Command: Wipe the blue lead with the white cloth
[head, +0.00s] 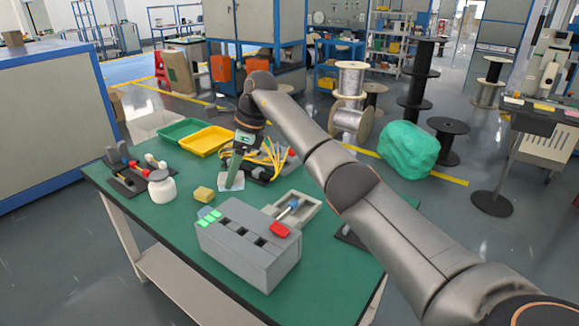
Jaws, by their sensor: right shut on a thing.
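My right gripper (233,172) points down over the middle of the green table. It is shut on what looks like the white cloth (231,184), a small pale patch at its fingertips. I cannot tell whether the cloth touches the table. A small blue piece (292,204), which may be the blue lead, lies in a grey tray (314,216) to the right of the gripper. The cloth and the blue piece are apart. Yellow wires (274,158) lie behind the gripper, partly hidden by it. My left gripper is not in view.
A grey box (248,244) with green and red parts stands at the table's front. A yellow sponge (203,194), a white jar (161,188) and a dark fixture (125,175) are to the left. Green (183,130) and yellow (205,141) trays lie behind. The table's left front is clear.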

